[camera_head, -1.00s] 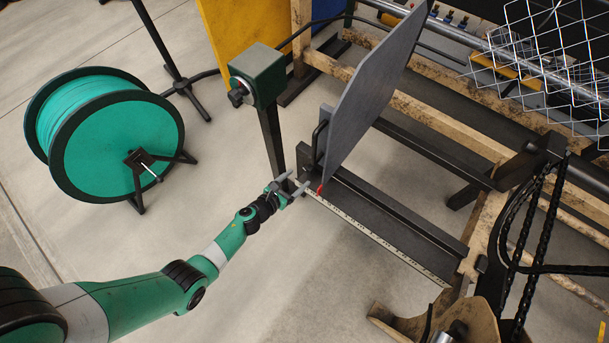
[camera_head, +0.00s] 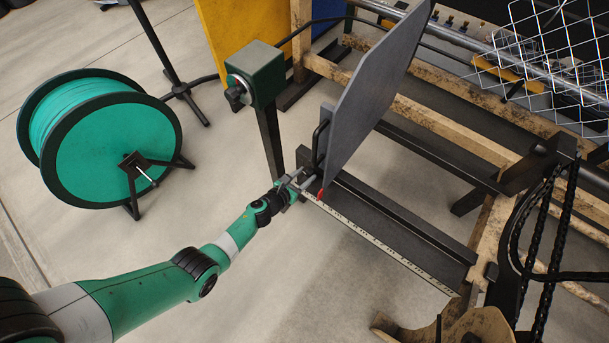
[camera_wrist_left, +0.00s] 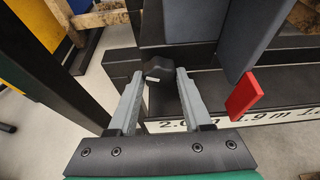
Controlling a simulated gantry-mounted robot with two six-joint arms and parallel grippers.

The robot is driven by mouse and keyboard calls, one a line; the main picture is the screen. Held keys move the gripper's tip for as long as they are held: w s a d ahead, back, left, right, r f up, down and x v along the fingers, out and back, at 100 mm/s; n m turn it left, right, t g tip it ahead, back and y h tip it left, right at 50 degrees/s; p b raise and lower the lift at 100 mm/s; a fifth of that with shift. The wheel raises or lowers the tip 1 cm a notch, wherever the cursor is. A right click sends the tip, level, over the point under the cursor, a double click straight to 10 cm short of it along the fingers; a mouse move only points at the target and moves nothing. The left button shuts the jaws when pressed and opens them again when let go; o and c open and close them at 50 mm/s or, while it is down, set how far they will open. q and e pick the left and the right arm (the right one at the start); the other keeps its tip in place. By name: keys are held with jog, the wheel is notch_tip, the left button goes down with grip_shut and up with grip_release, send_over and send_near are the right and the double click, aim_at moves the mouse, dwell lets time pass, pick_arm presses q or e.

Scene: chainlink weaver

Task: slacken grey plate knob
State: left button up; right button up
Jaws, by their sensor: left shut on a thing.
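The grey plate (camera_head: 366,118) stands upright on edge above a dark rail, with a black handle (camera_head: 320,138) on its left side. The black plate knob (camera_wrist_left: 157,68) shows in the left wrist view between my fingertips; in the head view it is too small and hidden to make out. My left gripper (camera_head: 303,180) is at the plate's base, its grey fingers shut on the knob, as the left wrist view also shows (camera_wrist_left: 158,76). A red pointer (camera_wrist_left: 243,96) sits right of the fingers, over the scale. My right gripper is not in view.
A white scale strip (camera_head: 385,240) runs along the rail's front edge. A green box on a dark post (camera_head: 258,75) stands close behind my left gripper. A green wire spool (camera_head: 115,140) stands at left. Wire mesh (camera_head: 550,60) hangs at upper right. Floor in front is clear.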

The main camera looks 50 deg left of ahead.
pick_arm(q)
grip_shut()
jog(key=shift+n+h, duration=0.4)
jog(key=shift+n, duration=0.2)
jog(key=shift+a+n+t+h, duration=0.15)
jog(key=shift+n+t+h, duration=0.25)
jog(key=shift+n+h, duration=1)
jog(key=shift+n, duration=0.4)
jog(key=o, duration=1.1)
grip_release()
jog(key=shift+o, duration=0.2)
